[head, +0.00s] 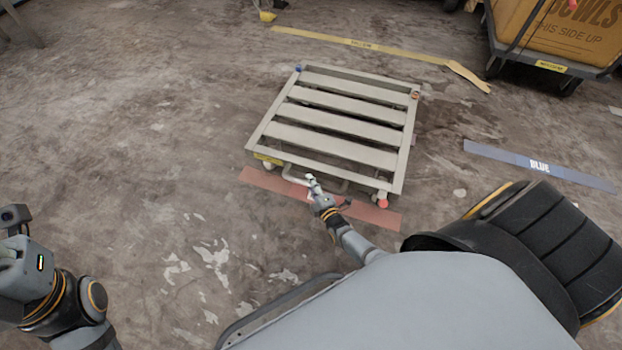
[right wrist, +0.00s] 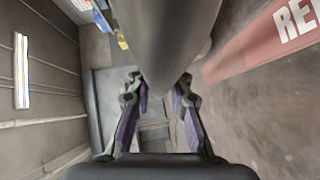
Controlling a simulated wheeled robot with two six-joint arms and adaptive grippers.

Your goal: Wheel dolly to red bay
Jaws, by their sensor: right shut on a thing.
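The dolly (head: 345,121) is a low slatted platform on small wheels, with coloured corner caps. It stands on the floor with its near edge over the red floor strip (head: 375,216), which marks the red bay. Part of the strip, with the letters "RE", shows in the right wrist view (right wrist: 262,45). My right gripper (head: 314,187) is at the dolly's near side, shut on its handle bar (head: 331,184). In the right wrist view the bar (right wrist: 165,45) passes large between the fingers. My left arm shows at the left edge; its fingertips are out of view.
A blue floor strip (head: 540,166) lies to the right and a yellow strip (head: 360,43) lies behind the dolly. A cart with a large brown box (head: 560,35) stands at the back right. The floor left of the dolly is clear.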

